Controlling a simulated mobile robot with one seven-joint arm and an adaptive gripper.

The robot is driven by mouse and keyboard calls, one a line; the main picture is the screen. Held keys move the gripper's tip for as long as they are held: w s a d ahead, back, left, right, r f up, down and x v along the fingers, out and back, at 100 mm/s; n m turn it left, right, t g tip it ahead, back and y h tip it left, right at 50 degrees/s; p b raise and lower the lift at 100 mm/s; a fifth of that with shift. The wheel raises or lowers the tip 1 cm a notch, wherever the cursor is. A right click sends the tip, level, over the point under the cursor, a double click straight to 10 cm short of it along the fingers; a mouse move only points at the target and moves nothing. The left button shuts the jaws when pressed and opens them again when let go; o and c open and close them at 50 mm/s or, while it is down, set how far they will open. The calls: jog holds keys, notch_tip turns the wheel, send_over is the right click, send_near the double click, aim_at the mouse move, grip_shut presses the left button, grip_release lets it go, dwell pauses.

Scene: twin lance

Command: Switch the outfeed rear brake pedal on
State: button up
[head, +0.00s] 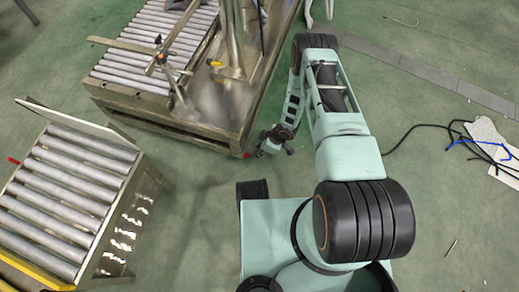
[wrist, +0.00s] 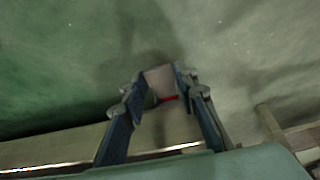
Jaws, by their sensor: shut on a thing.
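My gripper (head: 274,142) is low at the near right corner of the wooden machine bench in the head view. In the wrist view its two fingers (wrist: 160,84) are closed on a small pale block-like piece (wrist: 158,77), which I take to be a brake pedal. A red part (wrist: 168,98) shows just below the piece, between the fingers. In the head view a small red tip (head: 247,155) shows at the bench's foot, just left of my gripper. Another red tip (head: 13,160) sticks out at the left side of the near roller conveyor. No label shows which pedal is which.
The bench with rollers (head: 150,45) stands at the back left, and the near roller conveyor (head: 70,190) at the left. A black cable (head: 425,126) and a pale sheet with wires (head: 487,135) lie at the right. Green floor is clear between the conveyors.

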jog(key=shift+d+f, duration=0.1)
jog(key=shift+s+d+f+t+y, duration=0.1)
jog(key=shift+d+f+t+y, duration=0.1)
jog(key=shift+f+y, duration=0.3)
jog(key=shift+s+d+f+t+y, duration=0.1)
jog(key=shift+f+t+y, duration=0.1)
jog(key=shift+y, duration=0.5)
jog(key=shift+f+t+y, duration=0.6)
jog(key=shift+f+y, duration=0.35)
jog(key=shift+y, duration=0.65)
jog(key=o, duration=1.2)
jog(key=shift+c, duration=0.2)
jog(key=v, duration=1.2)
jog(key=shift+w+f, duration=0.1)
jog(key=shift+f, duration=0.1)
